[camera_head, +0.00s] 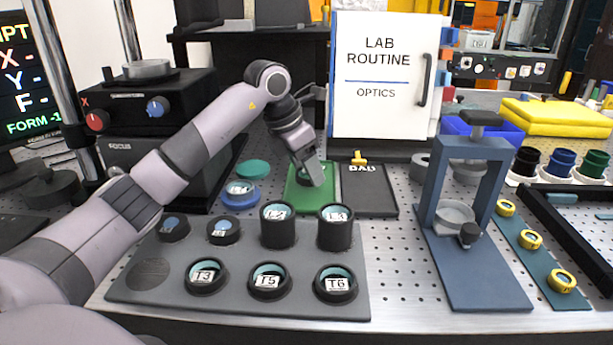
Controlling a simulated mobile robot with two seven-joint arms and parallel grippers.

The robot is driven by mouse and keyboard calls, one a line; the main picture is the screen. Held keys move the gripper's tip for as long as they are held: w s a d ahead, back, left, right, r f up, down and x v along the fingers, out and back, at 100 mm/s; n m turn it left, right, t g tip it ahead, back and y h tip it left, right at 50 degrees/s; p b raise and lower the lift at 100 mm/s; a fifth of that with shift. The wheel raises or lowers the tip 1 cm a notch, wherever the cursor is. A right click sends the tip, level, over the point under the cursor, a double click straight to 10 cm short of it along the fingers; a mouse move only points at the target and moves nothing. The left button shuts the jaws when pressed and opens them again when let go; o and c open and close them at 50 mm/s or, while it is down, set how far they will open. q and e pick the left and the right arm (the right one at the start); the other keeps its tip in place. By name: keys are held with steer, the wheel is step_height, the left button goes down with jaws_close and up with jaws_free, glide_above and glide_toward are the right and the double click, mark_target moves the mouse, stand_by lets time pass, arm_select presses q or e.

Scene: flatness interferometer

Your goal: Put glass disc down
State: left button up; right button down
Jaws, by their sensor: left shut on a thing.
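My left gripper (312,176) reaches in from the left, pointing down over the green mat (308,203). It is shut on a glass disc, which is mostly hidden by the fingers; I cannot tell whether the disc touches the mat. The black mat marked BAD (370,195) lies just right of the green one, with a small yellow piece at its back edge. A grey rack (240,303) in front holds several glass discs in black rings, among them T3 (206,275), T5 (268,280) and T6 (335,283). My right gripper is out of view.
A blue frame stand (474,285) with a clear dish is on the right, beside a strip with yellow rings (530,240). A white LAB ROUTINE panel (383,110) stands behind the mats. A blue-rimmed disc (240,200) lies left of the green mat.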

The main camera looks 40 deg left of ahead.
arm_select(q)
steer(key=shift+f, duration=1.05)
steer(key=shift+f, duration=0.2)
steer(key=o, duration=1.2)
steer(key=shift+c, duration=0.2)
steer(key=shift+r, duration=0.15)
steer(key=v, duration=1.2)
steer(key=shift+p, duration=0.3)
